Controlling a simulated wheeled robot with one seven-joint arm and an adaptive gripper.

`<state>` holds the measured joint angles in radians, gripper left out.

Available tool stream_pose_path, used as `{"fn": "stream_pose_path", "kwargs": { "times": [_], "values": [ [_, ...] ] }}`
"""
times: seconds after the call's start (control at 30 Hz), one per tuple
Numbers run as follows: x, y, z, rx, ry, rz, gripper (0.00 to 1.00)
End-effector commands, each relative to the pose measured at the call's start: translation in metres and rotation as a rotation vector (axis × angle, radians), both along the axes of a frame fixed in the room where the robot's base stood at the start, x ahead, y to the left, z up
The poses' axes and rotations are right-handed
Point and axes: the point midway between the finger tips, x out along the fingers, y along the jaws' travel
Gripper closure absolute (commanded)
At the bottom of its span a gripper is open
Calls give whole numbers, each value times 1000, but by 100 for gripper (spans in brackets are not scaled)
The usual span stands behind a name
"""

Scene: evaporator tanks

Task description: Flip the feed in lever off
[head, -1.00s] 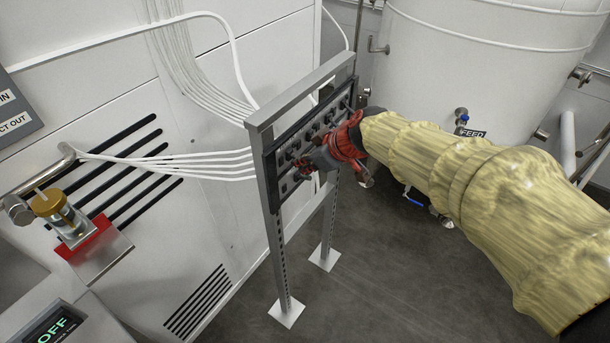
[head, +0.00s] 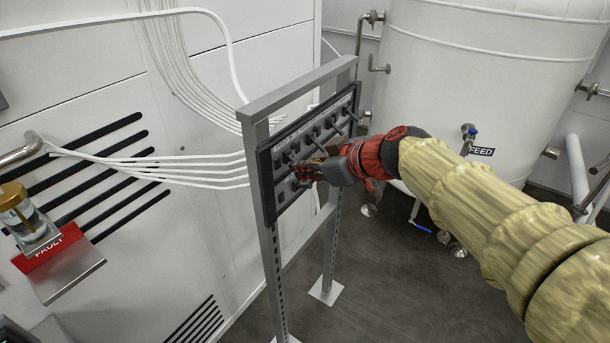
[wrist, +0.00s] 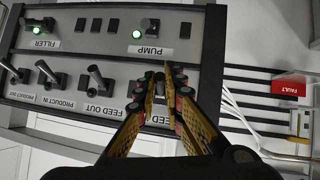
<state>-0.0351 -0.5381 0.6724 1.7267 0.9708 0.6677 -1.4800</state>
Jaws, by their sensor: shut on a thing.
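The control panel (head: 325,135) is a dark-framed grey board with a row of levers on a metal stand. My gripper (head: 298,172) is at its near end in the head view. The wrist view shows the panel upside down, with a label starting FEED (wrist: 112,121) beside my gripper's fingers (wrist: 166,82). The fingers are shut on the feed in lever (wrist: 159,88), which is mostly hidden between them. Its exact tilt cannot be told. The feed out lever (wrist: 100,78) stands beside it, apart from the fingers.
Other levers and a green-lit PUMP switch (wrist: 145,24) sit close by on the panel. White cables (head: 160,170) run behind the stand. A red FAULT sign (head: 55,248) is at the left. A large white tank (head: 470,80) stands behind my arm. Grey floor lies open below.

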Motion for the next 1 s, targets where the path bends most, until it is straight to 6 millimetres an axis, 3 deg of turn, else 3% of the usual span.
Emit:
{"fn": "stream_pose_path", "kwargs": {
  "times": [0.77,0.8,1.0],
  "values": [
    [0,0,-3,34,-24,0,100],
    [0,0,-3,34,-24,0,89],
    [0,0,-3,33,-25,-1,78]
  ]
}}
